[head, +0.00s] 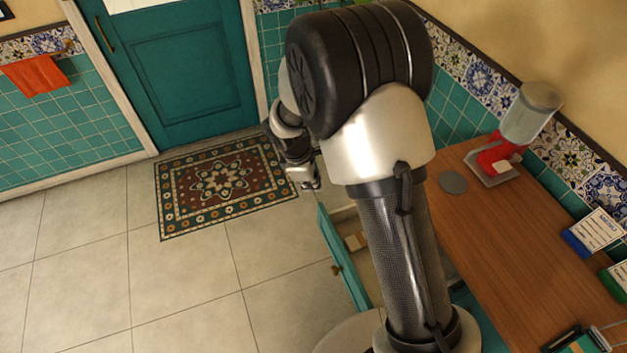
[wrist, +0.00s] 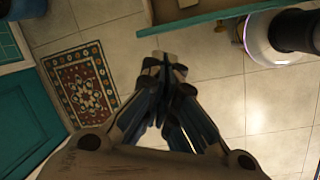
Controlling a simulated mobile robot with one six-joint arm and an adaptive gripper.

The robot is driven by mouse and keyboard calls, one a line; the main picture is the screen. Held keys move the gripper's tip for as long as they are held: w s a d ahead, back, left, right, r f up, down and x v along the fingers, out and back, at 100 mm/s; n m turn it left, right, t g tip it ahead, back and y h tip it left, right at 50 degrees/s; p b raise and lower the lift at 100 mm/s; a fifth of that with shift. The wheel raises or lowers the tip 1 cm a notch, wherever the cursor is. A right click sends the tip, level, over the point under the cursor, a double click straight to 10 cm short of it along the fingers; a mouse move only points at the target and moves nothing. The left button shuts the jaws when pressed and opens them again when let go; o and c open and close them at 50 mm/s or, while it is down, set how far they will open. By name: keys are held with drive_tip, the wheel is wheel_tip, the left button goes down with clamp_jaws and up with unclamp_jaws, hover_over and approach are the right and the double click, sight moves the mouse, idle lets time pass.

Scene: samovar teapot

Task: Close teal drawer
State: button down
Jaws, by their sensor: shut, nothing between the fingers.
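The teal drawer (head: 343,262) stands pulled out from under the wooden counter, partly hidden behind my arm. Its front faces left over the floor and has a small brass knob (head: 337,270). A small tan item (head: 356,241) lies inside. In the wrist view the teal drawer front (wrist: 215,15) crosses the top. My gripper (head: 312,186) hangs above the far end of the drawer front, near the mat's right edge, and looks apart from the drawer. In the wrist view its fingers (wrist: 166,62) are together and hold nothing, just below the drawer front in the picture.
The wooden counter (head: 490,232) carries a red dispenser (head: 497,158), a grey disc (head: 453,182) and boxes (head: 595,232) at the right. A patterned mat (head: 222,182) lies before the teal door (head: 180,70). The tiled floor (head: 180,290) left of the drawer is clear.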

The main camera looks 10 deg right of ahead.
drive_tip(key=s+a+f+n, duration=0.1)
drive_tip(key=a+f+n, duration=0.15)
drive_tip(key=f, duration=0.65)
drive_tip(key=a+f+n, duration=0.2)
drive_tip(key=f+n, duration=0.1)
drive_tip(key=f, duration=0.6)
drive_tip(key=w+d+f+b, duration=0.1)
drive_tip(key=d+f+b, duration=0.1)
drive_tip(key=d+f, duration=0.4)
drive_tip(key=shift+d+f+g, duration=0.35)
drive_tip(key=shift+f+g, duration=0.05)
drive_tip(key=shift+f, duration=1.2)
drive_tip(key=shift+w, duration=0.15)
